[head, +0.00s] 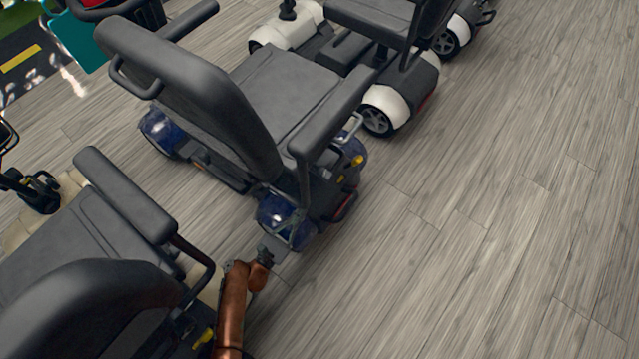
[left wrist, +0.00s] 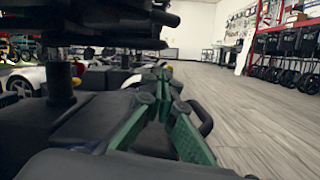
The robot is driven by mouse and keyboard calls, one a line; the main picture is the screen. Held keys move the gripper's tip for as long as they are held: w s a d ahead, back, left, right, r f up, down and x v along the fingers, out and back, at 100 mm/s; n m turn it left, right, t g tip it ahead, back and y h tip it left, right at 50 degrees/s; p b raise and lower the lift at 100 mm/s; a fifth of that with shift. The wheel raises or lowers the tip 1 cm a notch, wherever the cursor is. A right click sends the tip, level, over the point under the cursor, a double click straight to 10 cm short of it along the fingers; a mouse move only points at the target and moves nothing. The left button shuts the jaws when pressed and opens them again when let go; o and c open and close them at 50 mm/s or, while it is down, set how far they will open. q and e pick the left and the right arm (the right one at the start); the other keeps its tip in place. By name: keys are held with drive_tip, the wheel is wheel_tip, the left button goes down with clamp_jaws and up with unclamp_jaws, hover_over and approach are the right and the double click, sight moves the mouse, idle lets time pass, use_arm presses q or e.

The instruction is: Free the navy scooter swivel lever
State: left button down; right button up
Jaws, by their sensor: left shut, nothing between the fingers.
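The navy scooter (head: 285,215) stands in the middle of the head view, with a dark grey seat (head: 285,85) and blue rear fenders. A small yellow lever (head: 360,160) shows below its seat on the right side; I cannot tell for sure that it is the swivel lever. My left gripper (head: 272,247) is at the scooter's near rear corner, by the blue fender and away from the yellow part. In the left wrist view its green fingers (left wrist: 162,80) converge at the tips, shut and empty, with dark scooter parts around them. My right gripper is not in view.
A beige scooter (head: 110,205) stands close at the lower left, its armrest beside my left arm. A white scooter (head: 385,110) stands beyond the navy one. The wooden floor (head: 500,200) is clear on the right. Shelving (left wrist: 285,40) lines the far right in the wrist view.

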sight(324, 174)
use_arm(q)
drive_tip(key=shift+w, duration=0.1)
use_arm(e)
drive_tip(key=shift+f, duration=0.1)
use_arm(q)
drive_tip(key=w+d+r+b, duration=0.2)
drive_tip(key=w+d+r, duration=0.4)
drive_tip(key=w, duration=0.1)
drive_tip(key=shift+w, duration=0.15)
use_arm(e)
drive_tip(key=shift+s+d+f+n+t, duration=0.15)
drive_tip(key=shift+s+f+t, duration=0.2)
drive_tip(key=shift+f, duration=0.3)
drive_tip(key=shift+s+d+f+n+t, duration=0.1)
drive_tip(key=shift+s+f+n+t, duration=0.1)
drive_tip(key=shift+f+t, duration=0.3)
use_arm(q)
drive_tip(key=shift+d+r+b, duration=0.1)
drive_tip(key=shift+b, duration=0.2)
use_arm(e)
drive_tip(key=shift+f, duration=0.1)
